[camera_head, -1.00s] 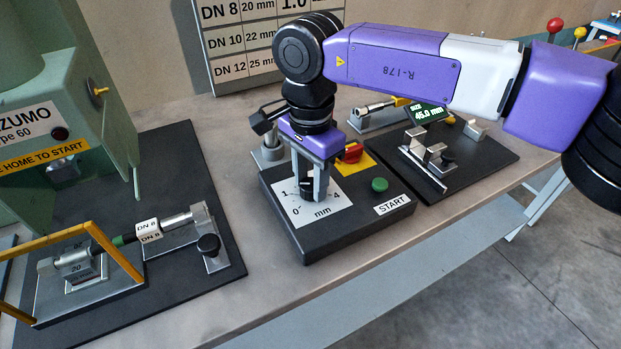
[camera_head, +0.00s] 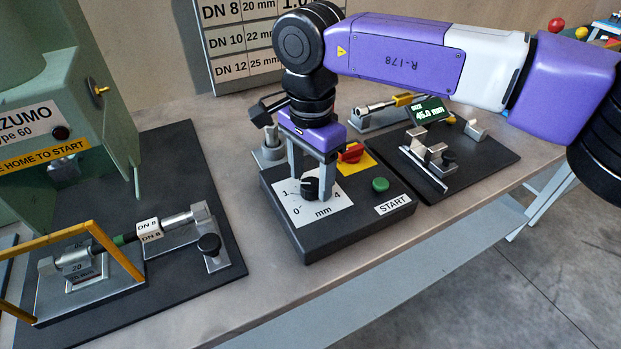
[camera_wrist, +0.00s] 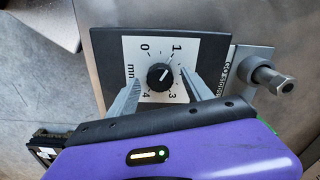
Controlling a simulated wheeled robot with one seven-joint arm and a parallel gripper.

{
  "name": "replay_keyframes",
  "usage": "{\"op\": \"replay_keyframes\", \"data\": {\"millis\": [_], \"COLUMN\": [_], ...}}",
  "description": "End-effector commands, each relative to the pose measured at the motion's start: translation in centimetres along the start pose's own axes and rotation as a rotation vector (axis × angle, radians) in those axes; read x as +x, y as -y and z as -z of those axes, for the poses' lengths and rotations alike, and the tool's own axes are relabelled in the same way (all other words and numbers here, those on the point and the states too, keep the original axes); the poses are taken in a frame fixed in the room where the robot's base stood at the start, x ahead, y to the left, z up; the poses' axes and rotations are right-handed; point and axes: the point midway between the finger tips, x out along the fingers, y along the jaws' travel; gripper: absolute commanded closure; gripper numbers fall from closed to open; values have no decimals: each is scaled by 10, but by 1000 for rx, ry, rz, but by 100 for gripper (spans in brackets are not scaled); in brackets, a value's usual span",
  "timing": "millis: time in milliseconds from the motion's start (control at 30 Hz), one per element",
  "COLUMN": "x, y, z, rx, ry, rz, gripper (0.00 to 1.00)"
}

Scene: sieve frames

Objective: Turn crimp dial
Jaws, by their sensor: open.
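The crimp dial is a round black knob (camera_head: 311,188) on a white scale plate marked in mm, on a dark control box (camera_head: 330,232). In the wrist view the knob (camera_wrist: 159,77) sits among the numbers 0, 1, 3 and 4; its pale pointer mark seems to face toward the 1. My gripper (camera_head: 312,176) is open just above the dial, one finger on each side, with a gap to the knob. The open fingers (camera_wrist: 160,73) also show in the wrist view, apart from the knob. The right finger covers part of the scale.
On the box are a red switch (camera_head: 351,153) on yellow and a green START button (camera_head: 380,185), close to the right finger. A measuring stand with a display (camera_head: 428,112) is to the right. The green press (camera_head: 65,120) and a hose fixture (camera_head: 150,232) are at left.

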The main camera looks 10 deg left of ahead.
Motion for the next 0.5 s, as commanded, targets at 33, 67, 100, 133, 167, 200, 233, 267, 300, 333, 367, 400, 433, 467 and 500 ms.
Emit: {"op": "replay_keyframes", "data": {"millis": [33,67,100,133,167,200,233,267,300,333,367,400,433,467,500], "x": [-8,-13,-20,-25,-31,-37,-42,-46,-51,-54,-57,-61,-63,-65,-66], "y": [1,1,1,1,1,1,1,1,1,1,1,1,1,1,1], "z": [1,0,0,1,1,0,0,0,0,0,0,0,0,0,0], "rx": [0,0,0,0,0,0,0,0,1,1,0,0,0,0,0], "ry": [-2,-2,-2,-3,-2,-1,-1,-2,-2,-1,-1,0,0,0,0], "rz": [3,3,3,3,3,4,4,4,3,2,2,3,3,3,3], "gripper": [41,41,41,41,41,41,41,41,41,41,41,41,41,41,41]}}
